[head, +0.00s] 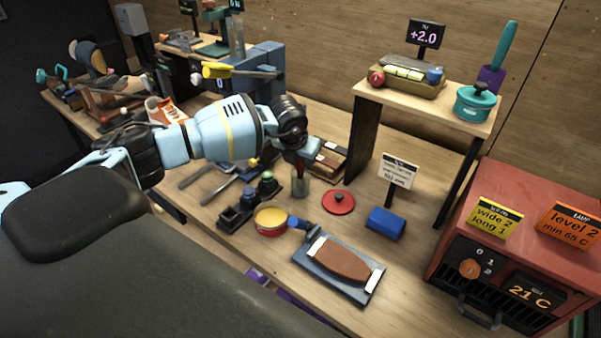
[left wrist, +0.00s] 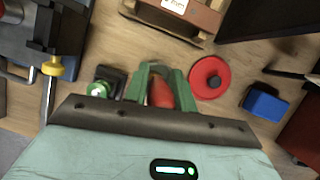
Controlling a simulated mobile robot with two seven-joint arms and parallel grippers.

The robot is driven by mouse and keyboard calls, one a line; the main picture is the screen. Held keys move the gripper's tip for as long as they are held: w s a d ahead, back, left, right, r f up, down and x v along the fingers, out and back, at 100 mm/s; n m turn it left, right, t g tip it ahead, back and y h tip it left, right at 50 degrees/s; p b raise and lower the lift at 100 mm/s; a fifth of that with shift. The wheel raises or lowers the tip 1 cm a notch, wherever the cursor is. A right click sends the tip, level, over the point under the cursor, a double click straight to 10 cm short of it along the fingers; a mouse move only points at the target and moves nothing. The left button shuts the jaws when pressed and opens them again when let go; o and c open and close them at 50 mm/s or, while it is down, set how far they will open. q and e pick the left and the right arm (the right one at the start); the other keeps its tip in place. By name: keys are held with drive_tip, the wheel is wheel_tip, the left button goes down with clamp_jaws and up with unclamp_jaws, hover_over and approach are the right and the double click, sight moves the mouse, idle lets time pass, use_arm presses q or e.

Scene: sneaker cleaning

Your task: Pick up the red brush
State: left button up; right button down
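The red brush (head: 300,168) stands upright in a small grey-green cup (head: 300,186) on the bench, its upper part under my left gripper (head: 304,152). In the left wrist view the red brush (left wrist: 160,92) shows between the two green fingers of my left gripper (left wrist: 159,80). The fingers stand apart on either side of it. I cannot see clear contact with either finger. The gripper points down over the cup, whose rim is partly hidden by the fingers. My right gripper is not in view.
A red round lid (head: 338,202) and a blue block (head: 385,223) lie right of the cup. A rack with dark jars (head: 248,200) is at its left. A yellow-topped tin (head: 271,219) and a tray with a brown sole (head: 340,267) are in front. A shelf (head: 420,98) stands behind right.

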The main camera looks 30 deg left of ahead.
use_arm(q)
clamp_jaws()
wheel_tip(320, 180, up, 10)
drive_tip(key=shift+r, duration=0.1)
idle(0.4)
